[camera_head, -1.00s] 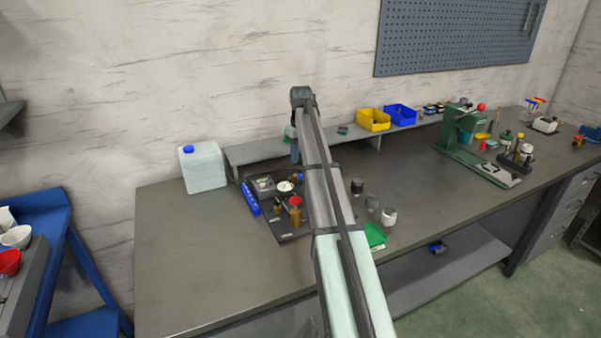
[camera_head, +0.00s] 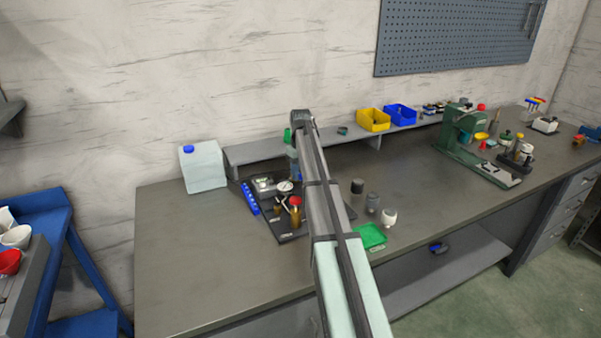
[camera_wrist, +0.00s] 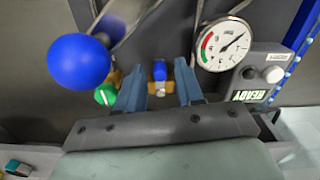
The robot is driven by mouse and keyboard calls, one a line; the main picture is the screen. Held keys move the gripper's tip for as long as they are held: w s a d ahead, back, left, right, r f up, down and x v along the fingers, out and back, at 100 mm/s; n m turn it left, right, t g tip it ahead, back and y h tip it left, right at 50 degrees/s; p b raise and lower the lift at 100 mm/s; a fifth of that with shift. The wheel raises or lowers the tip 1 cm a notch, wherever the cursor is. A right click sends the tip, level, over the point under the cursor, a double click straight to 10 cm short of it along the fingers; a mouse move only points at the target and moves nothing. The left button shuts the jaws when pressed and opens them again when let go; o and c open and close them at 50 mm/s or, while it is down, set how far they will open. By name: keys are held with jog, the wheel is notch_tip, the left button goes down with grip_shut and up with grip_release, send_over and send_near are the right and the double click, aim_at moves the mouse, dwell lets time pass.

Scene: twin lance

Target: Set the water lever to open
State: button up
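My gripper (camera_wrist: 160,78) is open, its two blue-grey fingers pointing down at the black panel. A small blue-ended lever (camera_wrist: 160,70) on a brass fitting shows between the fingertips; contact cannot be told. A green round knob (camera_wrist: 105,95) on brass lies left of the fingers. A large blue ball (camera_wrist: 78,62) is close to the camera at upper left. In the head view, my gripper (camera_head: 294,167) hangs over the back of the panel (camera_head: 291,238), and the arm hides part of it. No lever marking is readable.
A round gauge (camera_wrist: 224,45) and a box with a READY sign (camera_wrist: 250,93) stand right of the fingers. A red-topped brass part (camera_head: 296,203) stands at the panel's front. A raised shelf (camera_head: 255,152) runs behind; a white jug (camera_head: 203,168) stands left.

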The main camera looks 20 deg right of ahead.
grip_shut()
jog(key=shift+a+m, duration=0.1)
jog(key=shift+m, duration=0.2)
jog(key=m, duration=0.1)
jog(key=a+m, duration=0.1)
jog(key=m, duration=0.1)
jog(key=shift+w+a+m, duration=0.15)
jog(key=shift+m, duration=0.15)
jog(key=m, duration=0.1)
jog(key=a+m, duration=0.1)
jog(key=m, duration=0.1)
jog(key=shift+w+a+m, duration=0.1)
jog(key=shift+w+m, duration=0.2)
jog(key=shift+w, duration=0.05)
jog(key=m, duration=0.1)
jog(key=w+m, duration=0.1)
jog(key=m, duration=0.1)
jog(key=a+m, duration=0.1)
jog(key=m, duration=0.1)
jog(key=shift+w, duration=0.3)
jog(key=m, duration=0.1)
jog(key=w+m, duration=0.1)
jog(key=m, duration=0.3)
jog(key=shift+w+a, duration=0.25)
jog(key=shift+w, duration=0.05)
